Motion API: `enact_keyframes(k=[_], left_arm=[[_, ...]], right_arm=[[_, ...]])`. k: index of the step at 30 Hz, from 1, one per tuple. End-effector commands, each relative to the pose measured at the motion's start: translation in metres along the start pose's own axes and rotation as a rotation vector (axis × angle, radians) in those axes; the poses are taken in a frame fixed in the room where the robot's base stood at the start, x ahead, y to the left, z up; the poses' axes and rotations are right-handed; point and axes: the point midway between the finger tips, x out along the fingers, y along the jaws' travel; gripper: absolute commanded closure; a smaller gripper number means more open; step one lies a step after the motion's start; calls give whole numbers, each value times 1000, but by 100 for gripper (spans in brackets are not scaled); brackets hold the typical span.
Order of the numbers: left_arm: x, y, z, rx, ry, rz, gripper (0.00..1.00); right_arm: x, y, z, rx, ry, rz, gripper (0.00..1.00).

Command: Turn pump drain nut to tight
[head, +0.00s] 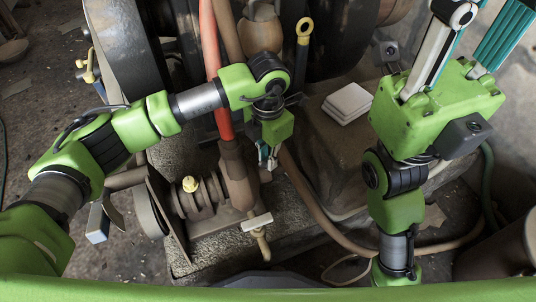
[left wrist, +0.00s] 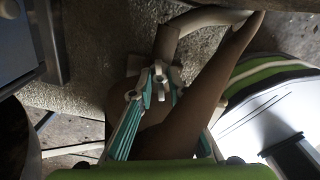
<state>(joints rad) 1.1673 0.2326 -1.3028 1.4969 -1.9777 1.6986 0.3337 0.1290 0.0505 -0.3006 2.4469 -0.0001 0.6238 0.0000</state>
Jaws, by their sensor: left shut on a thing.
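My left gripper (head: 268,158) points down beside the hose fitting at the middle of the engine block. In the left wrist view its two teal fingers (left wrist: 155,82) close from both sides on a small pale fitting, which seems to be the pump drain nut (left wrist: 159,71). The fingers cover part of it, and I cannot tell its turned angle. In the head view the arm and gripper hide the nut. My right gripper (head: 480,30) is raised at the upper right, away from the nut. Its fingers stand apart with nothing visible between them, and the tips are partly cut off.
A red hose (head: 209,60) and a brown pipe (head: 312,185) run close to my left gripper. A yellow-capped fitting (head: 190,184) and a T-handled valve (head: 257,222) are nearby. A yellow-ringed dipstick (head: 304,30) stands behind. A white block (head: 347,103) lies on the housing.

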Motion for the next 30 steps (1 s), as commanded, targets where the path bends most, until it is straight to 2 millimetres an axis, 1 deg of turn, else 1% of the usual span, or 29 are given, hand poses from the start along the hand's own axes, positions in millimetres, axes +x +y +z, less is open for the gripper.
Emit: enact_keyframes(k=[9, 15, 21, 30], left_arm=[[0, 1, 0, 216, 1, 1, 100], [0, 1, 0, 300, 0, 1, 100], [0, 1, 0, 338, 1, 1, 100], [0, 0, 0, 343, 1, 1, 100]], right_arm=[[-4, 0, 1, 1, -11, -3, 68], [-4, -1, 2, 0, -13, -5, 68], [-4, -1, 2, 0, -13, -5, 68], [-3, 0, 2, 0, -11, 2, 68]])
